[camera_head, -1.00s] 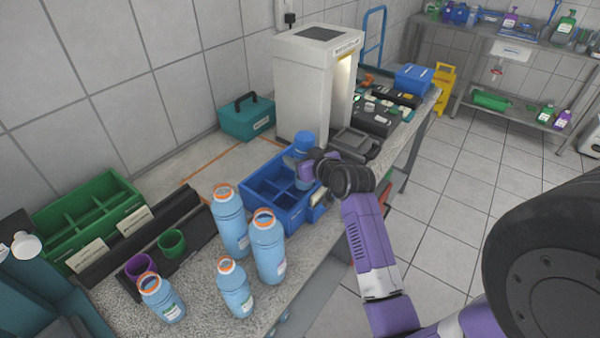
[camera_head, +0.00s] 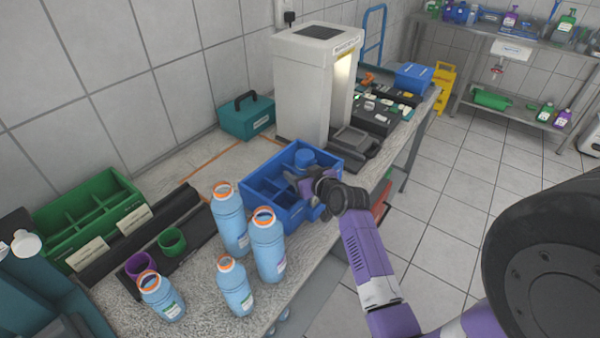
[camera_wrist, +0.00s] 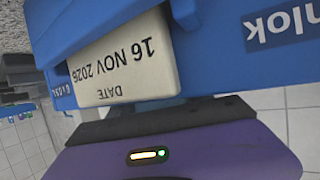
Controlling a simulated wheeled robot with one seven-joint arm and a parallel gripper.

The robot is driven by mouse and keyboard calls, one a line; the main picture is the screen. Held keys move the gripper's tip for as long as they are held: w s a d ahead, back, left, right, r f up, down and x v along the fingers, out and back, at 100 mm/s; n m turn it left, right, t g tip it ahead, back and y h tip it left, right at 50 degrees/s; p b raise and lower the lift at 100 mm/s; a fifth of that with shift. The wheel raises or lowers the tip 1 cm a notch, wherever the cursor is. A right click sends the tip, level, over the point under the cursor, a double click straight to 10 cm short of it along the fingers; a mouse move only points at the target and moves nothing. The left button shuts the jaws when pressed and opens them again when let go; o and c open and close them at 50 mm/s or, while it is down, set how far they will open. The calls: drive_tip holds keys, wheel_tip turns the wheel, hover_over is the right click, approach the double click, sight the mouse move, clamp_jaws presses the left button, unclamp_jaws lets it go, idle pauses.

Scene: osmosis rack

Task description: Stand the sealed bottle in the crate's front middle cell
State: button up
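In the wrist view the blue crate (camera_wrist: 225,35) fills the top, with a pale date tag (camera_wrist: 125,60) close above my purple gripper housing. The fingertips and bottle do not show clearly there.
Several blue bottles with orange neck rings (camera_head: 268,245) stand left of the crate, near the counter's front edge. A green divided crate (camera_head: 85,215) and green cup (camera_head: 172,241) are farther left. A white cabinet (camera_head: 305,85) and teal box (camera_head: 247,116) stand behind.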

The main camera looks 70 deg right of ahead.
drive_tip(key=o, duration=0.3)
drive_tip(key=shift+r, duration=0.1)
drive_tip(key=shift+r, duration=0.15)
drive_tip(key=b+v, duration=0.1)
drive_tip(key=v, duration=1.1)
